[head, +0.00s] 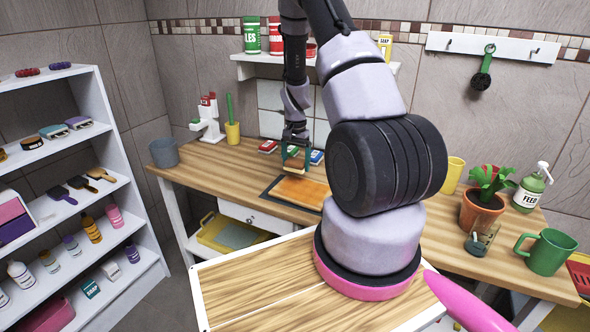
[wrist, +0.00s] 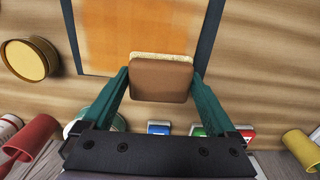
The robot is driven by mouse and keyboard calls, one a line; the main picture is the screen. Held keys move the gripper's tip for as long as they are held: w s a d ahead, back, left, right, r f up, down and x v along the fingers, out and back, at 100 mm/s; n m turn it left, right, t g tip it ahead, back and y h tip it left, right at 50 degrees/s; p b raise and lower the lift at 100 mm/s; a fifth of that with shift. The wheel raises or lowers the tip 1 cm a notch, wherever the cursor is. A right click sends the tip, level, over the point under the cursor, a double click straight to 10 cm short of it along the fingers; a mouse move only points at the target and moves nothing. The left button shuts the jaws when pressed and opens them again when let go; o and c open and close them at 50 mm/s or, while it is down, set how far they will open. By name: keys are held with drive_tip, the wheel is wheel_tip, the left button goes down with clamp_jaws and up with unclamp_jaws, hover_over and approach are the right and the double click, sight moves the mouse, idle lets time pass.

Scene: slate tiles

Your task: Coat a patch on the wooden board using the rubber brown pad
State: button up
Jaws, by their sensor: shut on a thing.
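The brown rubber pad (wrist: 162,78) is held between the two green fingers of my gripper (wrist: 160,92) in the wrist view. It has a pale, rough layer along its far edge. In the head view my gripper (head: 296,160) hangs above the far part of the wooden board with the pad (head: 295,168) low between its fingers. The orange-brown wooden board (head: 300,192) lies on a dark mat on the desk. It also shows in the wrist view (wrist: 140,35), with uneven orange tones. I cannot tell whether the pad touches the board.
A yellow cup with a green brush (head: 232,132) and a grey bucket (head: 164,153) stand to the left. A potted plant (head: 482,208) and green mug (head: 547,252) stand to the right.

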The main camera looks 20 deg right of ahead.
drive_tip(key=shift+r, duration=1.05)
drive_tip(key=shift+a, duration=0.15)
